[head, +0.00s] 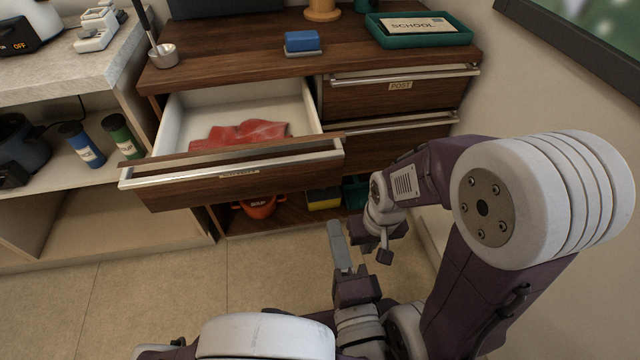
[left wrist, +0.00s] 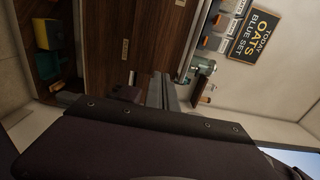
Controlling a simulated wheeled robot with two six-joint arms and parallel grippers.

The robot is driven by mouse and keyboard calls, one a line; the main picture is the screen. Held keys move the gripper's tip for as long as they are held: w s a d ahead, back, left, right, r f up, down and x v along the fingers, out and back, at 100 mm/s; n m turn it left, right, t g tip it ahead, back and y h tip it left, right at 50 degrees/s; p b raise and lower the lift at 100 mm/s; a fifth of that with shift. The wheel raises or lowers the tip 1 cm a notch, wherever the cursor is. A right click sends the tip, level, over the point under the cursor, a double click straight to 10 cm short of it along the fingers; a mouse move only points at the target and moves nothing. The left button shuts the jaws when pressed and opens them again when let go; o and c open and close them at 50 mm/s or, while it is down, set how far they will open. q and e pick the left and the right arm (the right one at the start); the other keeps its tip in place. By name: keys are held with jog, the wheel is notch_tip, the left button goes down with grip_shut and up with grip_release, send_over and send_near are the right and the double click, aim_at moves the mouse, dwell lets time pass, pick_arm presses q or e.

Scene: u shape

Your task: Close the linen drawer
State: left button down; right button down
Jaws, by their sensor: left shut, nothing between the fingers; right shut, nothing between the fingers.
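The open drawer (head: 238,178) is pulled well out of the upper left of the wooden cabinet. Its label is too small to read surely. A crumpled red cloth (head: 240,134) lies inside it. The drawer has a long metal handle along its front edge. My left gripper (head: 338,236) is shut and empty, to the right of and below the drawer front, apart from it in the picture. Its fingers also show in the left wrist view (left wrist: 162,90). My right gripper (head: 385,254) is shut and empty, just right of the left one.
The drawer labelled POST (head: 400,97) is shut at the right, with another drawer front (head: 390,148) below it. A teal tray (head: 455,39) and a blue-topped block (head: 302,41) stand on the cabinet top. An orange pot (head: 258,207) sits on the low shelf. Tiled floor is clear at left.

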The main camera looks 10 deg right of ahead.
pick_arm(q)
jog(key=w+b, duration=0.3)
jog(key=w, duration=1)
jog(key=shift+w+a, duration=0.1)
jog(key=shift+w, duration=0.35)
jog(key=shift+w, duration=0.1)
jog(key=b, duration=0.6)
send_near(306, 133)
jog(key=w+r, duration=0.1)
jog(key=w, duration=0.2)
jog(key=w+r, duration=0.2)
jog(key=w, duration=0.1)
jog(key=w+r, duration=0.1)
jog(key=w, duration=0.2)
jog(key=shift+a+r, duration=0.1)
jog(key=shift+r, duration=0.25)
jog(key=shift+w+r, duration=0.1)
jog(key=shift+w, duration=0.45)
